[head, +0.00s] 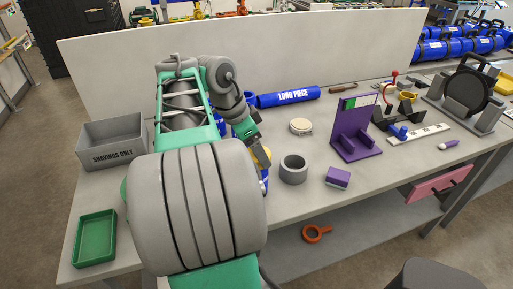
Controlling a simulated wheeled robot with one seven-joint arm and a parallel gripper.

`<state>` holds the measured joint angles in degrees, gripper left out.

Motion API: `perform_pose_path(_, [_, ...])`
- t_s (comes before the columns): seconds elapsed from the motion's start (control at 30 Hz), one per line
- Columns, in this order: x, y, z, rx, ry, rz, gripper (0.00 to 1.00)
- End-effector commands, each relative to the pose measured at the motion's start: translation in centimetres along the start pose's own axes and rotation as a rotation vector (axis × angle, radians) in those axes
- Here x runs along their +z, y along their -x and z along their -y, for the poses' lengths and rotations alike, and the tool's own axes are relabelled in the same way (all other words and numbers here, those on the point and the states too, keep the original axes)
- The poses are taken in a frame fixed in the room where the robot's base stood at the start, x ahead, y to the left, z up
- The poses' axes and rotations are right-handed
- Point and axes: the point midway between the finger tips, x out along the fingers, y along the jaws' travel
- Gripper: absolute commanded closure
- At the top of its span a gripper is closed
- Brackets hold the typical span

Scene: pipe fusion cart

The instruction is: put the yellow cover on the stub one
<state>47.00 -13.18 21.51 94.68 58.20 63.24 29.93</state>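A yellow piece (264,155), which looks like the yellow cover, shows at the end of my gripper (261,160), partly hidden by my arm. Just below it is a sliver of a blue piece (265,182), possibly a stub; my arm hides most of it. I cannot tell whether the yellow piece touches the blue one, or whether my fingers are closed on it. More blue (250,98) shows behind my wrist, beside the blue pipe marked LONG PIECE (289,97). No stub label can be read.
A grey ring (293,169), purple block (338,177) and purple stand (355,134) are right of my gripper. A round beige-topped disc (301,126) lies behind. The grey SHAVINGS ONLY bin (113,152) and green tray (95,238) are at left. A white back panel (330,55) bounds the bench.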

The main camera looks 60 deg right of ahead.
Motion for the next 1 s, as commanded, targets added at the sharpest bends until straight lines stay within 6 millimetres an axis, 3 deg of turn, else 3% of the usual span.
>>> perform_pose_path(0.07, [0.1,-0.3,0.0,0.0,0.0,0.0,0.6])
perform_pose_path(0.1, [0.1,-0.2,0.0,0.0,0.0,0.0,0.2])
perform_pose_path(0.33, [0.1,-0.2,0.0,0.0,0.0,0.0,0.01])
perform_pose_path(0.63, [0.0,0.3,0.0,0.0,0.0,0.0,0.0])
perform_pose_path(1.0, [-0.1,7.2,0.1,-0.001,0.001,-0.001,0.0])
